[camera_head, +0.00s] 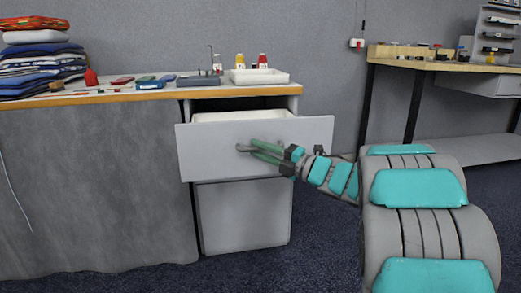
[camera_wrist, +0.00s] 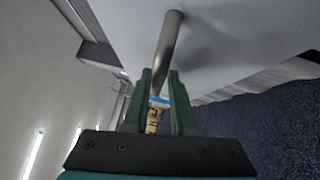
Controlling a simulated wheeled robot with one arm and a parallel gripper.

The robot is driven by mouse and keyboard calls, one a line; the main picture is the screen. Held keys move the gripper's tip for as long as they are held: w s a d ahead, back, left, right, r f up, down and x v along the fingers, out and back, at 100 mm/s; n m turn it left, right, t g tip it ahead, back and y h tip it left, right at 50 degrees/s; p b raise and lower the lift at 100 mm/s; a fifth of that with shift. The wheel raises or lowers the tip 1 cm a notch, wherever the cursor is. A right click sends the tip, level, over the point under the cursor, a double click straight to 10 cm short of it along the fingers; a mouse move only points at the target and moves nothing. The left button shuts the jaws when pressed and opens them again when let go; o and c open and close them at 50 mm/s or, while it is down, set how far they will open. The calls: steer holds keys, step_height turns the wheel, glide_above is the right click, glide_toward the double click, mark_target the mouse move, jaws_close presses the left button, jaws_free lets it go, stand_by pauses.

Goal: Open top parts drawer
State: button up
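The top drawer (camera_head: 222,162) under the cloth table is pulled out, its grey front standing well forward of the cabinet. The white inside wall of the drawer shows behind the front's top edge. A bar handle (camera_wrist: 170,38) runs across the drawer front in the wrist view. Its near end lies between my green fingertips. My gripper (camera_head: 251,148) is at the handle in the head view, its fingers hiding most of it. The wrist view (camera_wrist: 160,75) shows the fingertips close on both sides of the bar, seemingly shut on it.
The lower drawer (camera_head: 243,215) is shut below. On the tabletop (camera_head: 110,96) are folded cloths (camera_head: 40,62), a white tray (camera_head: 260,76), bottles (camera_head: 240,61) and small tools. A second table (camera_head: 440,65) stands at the right. Carpeted floor is free between the tables.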

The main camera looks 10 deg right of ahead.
steer(key=shift+o, duration=1.3)
steer(key=shift+r, duration=0.1)
steer(key=v, duration=0.7)
steer(key=shift+s+d, duration=0.25)
steer(key=shift+s, duration=0.05)
